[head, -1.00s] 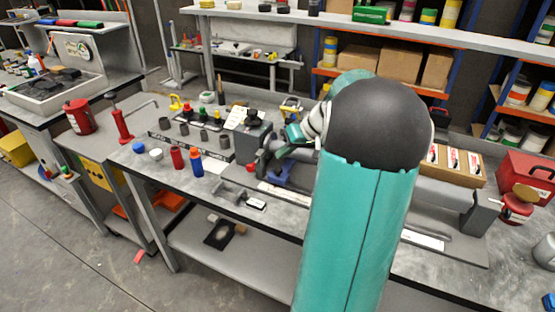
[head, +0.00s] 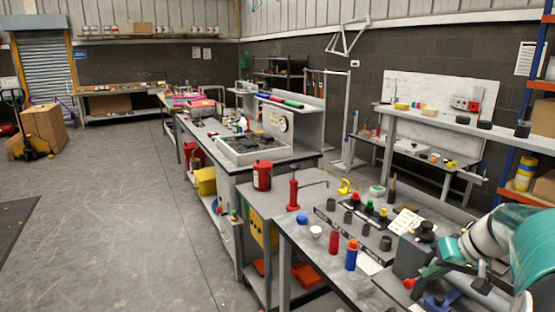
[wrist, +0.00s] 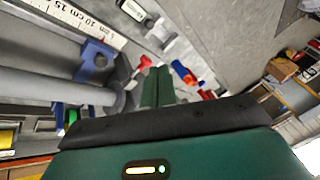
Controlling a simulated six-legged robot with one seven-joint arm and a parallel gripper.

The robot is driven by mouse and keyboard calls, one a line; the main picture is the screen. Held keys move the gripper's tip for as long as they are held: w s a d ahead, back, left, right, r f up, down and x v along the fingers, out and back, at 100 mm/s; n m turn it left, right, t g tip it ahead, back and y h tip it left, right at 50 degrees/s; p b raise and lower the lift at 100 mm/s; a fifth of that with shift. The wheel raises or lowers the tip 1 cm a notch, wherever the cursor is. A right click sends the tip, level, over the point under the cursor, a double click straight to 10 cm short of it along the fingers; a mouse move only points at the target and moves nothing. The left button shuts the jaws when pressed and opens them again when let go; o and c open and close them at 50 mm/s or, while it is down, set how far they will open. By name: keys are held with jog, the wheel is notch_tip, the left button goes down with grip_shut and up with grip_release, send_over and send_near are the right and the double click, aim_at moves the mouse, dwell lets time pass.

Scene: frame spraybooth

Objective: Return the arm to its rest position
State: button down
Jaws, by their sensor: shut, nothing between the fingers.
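My gripper (wrist: 157,85) shows in the wrist view as two green fingers pressed together, with nothing between them. It is above the bench, beside a grey bar (wrist: 50,86) and a blue bracket (wrist: 95,60). In the head view, my teal and white arm fills the lower right corner. The green end of my gripper (head: 432,273) is low over the bench (head: 318,262) there. The fingertips are hard to make out in that view.
A red bottle (head: 333,242) and a blue bottle with an orange cap (head: 351,255) stand on the bench left of my gripper. A block with several dark cups and coloured knobs (head: 355,226) lies behind them. Open floor (head: 110,220) lies to the left.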

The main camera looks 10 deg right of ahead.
jog(key=s+a+r+n+g+h, duration=0.1)
jog(key=s+a+r+n+h, duration=0.1)
jog(key=a, duration=1.5)
jog(key=s+a+n+t, duration=0.1)
jog(key=s+a, duration=0.8)
jog(key=a, duration=0.4)
jog(key=shift+s+a+f+h, duration=0.2)
jog(key=shift+f+h, duration=0.1)
jog(key=shift+h, duration=0.1)
jog(key=shift+d, duration=0.25)
